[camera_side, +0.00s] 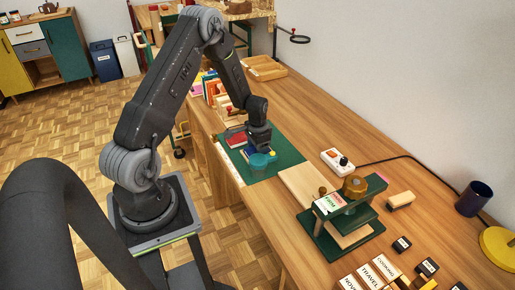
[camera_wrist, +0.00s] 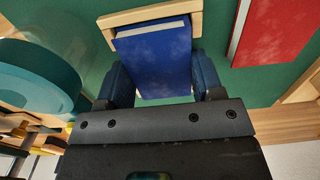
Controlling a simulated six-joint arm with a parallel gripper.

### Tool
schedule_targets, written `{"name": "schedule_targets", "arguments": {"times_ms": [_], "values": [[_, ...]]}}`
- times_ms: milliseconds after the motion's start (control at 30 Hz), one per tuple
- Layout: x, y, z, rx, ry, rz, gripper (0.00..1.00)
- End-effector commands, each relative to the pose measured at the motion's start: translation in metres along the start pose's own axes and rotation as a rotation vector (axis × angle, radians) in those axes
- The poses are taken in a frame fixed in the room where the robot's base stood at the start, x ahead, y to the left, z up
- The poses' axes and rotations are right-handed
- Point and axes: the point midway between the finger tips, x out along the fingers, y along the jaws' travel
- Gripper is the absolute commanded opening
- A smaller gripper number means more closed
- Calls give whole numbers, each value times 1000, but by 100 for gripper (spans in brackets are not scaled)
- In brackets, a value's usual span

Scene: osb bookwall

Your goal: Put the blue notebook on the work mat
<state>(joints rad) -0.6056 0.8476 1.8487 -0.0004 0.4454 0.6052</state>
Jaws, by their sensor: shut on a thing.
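The blue notebook (camera_wrist: 155,58) lies between the two fingers of my gripper (camera_wrist: 162,84) in the wrist view. The fingers are shut on its two sides. Its pale page edge faces a light wooden bracket-like piece (camera_wrist: 150,13) just beyond it. The green work mat (camera_wrist: 215,85) shows beneath and around it. In the side view my gripper (camera_side: 261,147) points down over the green mat (camera_side: 286,160), and the notebook is mostly hidden there. I cannot tell whether the notebook touches the mat.
A red book (camera_wrist: 275,30) lies right of the notebook in the wrist view. A teal round object (camera_wrist: 40,75) is close on the left. In the side view, a pale board (camera_side: 302,186), a green press (camera_side: 345,225) and a white control box (camera_side: 337,160) stand nearby.

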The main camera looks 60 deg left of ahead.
Motion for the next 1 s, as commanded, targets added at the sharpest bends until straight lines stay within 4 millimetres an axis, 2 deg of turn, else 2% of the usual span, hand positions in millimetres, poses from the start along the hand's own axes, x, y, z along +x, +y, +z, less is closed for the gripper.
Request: {"name": "schedule_targets", "arguments": {"times_ms": [67,100,367,667,867,1000], "values": [[2,0,0,0,0,0,37],[3,0,0,0,0,0,62],[2,0,0,0,0,0,86],[-1,0,0,0,1,0,86],[-30,-1,-1,0,4,-3,86],[-61,-1,-1,0,5,-4,86]]}}
